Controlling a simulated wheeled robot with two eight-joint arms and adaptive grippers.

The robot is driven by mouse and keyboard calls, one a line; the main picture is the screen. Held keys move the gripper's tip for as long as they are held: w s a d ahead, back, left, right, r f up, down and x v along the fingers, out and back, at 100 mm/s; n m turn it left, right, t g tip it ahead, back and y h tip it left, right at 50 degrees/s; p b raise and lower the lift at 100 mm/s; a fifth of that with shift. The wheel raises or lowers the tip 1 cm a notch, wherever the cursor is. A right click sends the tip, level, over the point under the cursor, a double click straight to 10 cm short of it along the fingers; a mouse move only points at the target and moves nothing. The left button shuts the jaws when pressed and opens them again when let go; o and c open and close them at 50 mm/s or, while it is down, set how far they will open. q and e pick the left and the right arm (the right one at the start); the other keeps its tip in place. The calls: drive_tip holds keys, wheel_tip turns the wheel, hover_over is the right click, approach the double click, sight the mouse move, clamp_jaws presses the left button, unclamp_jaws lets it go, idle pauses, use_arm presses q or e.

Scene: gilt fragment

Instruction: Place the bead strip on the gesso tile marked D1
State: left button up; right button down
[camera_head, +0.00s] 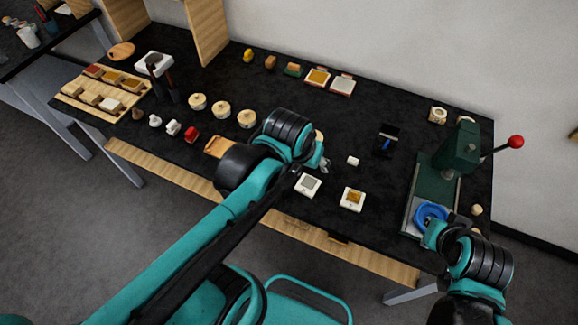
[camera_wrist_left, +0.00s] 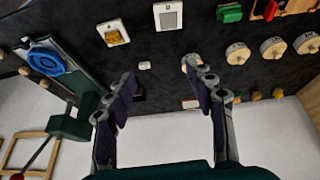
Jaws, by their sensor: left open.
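Two white tiles lie near the table's front edge: one with a grey square (camera_head: 308,185) and one with a gold square (camera_head: 352,199). They also show at the top of the left wrist view, as a grey-square tile (camera_wrist_left: 168,16) and a gold-square tile (camera_wrist_left: 113,32). Their markings are too small to read. I cannot pick out the bead strip for certain. My left gripper (camera_head: 322,164) is open above the table behind the grey-square tile; nothing shows between its fingers (camera_wrist_left: 160,75). My right gripper (camera_head: 436,234) is beside the blue ring; its fingers are unclear.
A green press (camera_head: 459,150) with a red-knobbed lever stands at the right, a blue ring (camera_head: 431,213) on its base. A small white block (camera_head: 353,160) lies behind the tiles. Wooden discs (camera_head: 222,109) and a wooden tray of pieces (camera_head: 75,91) are left.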

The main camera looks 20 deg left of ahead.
use_arm(q)
drive_tip(key=s+a+t, duration=0.2)
drive_tip(key=s+a, duration=0.2)
drive_tip(key=shift+y, duration=0.3)
drive_tip(key=shift+w+f, duration=0.1)
wheel_tip(320, 180, down, 8)
drive_tip(key=b, duration=0.8)
drive_tip(key=shift+f, duration=0.25)
